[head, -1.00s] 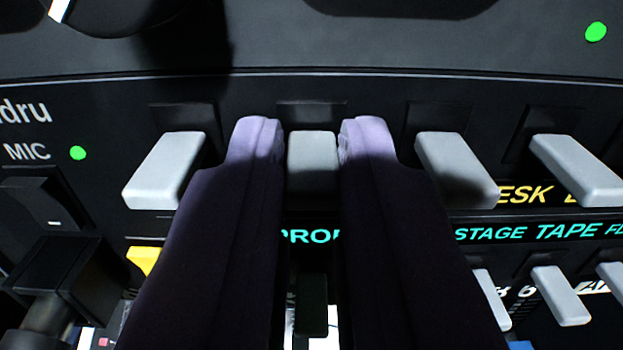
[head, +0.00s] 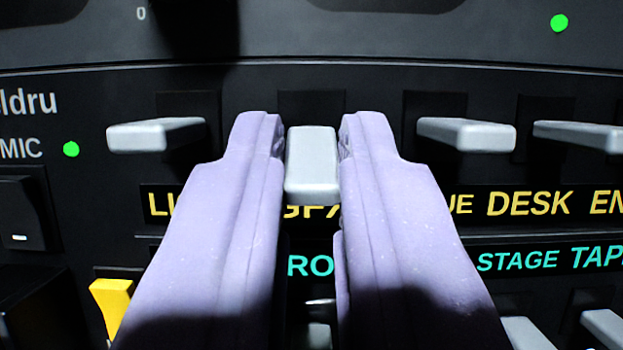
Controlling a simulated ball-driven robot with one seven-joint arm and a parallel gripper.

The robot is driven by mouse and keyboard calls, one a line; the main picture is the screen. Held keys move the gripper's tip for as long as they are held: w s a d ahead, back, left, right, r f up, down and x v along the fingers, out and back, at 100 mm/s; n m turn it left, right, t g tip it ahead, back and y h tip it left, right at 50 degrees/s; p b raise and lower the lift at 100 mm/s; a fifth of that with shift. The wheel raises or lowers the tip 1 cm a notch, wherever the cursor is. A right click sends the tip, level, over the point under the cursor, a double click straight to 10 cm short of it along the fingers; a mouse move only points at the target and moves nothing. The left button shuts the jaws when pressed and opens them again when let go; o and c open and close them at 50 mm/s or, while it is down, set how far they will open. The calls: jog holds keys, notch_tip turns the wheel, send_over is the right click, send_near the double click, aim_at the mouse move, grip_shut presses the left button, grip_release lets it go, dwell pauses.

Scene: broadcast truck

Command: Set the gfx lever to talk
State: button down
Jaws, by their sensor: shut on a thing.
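The gfx lever (head: 312,165) is a light grey lever in the upper row of the panel, above a partly hidden yellow "GFX" label (head: 312,207). My gripper (head: 312,140) is shut on this lever, with one lilac finger against each side of it. The lever sticks out toward the camera and its end is level with or slightly below the neighbouring levers. The fingers hide parts of the labels on both sides. No talk marking shows in this view.
Similar grey levers flank it: one at the left (head: 156,134), one at the right (head: 466,134) and another at the far right (head: 585,135). A black rocker switch (head: 22,212) sits at the left. A yellow lever (head: 110,300) and more grey levers (head: 610,328) lie below.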

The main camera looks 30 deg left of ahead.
jog(key=c, duration=1.1)
grip_release()
jog(key=v, duration=0.8)
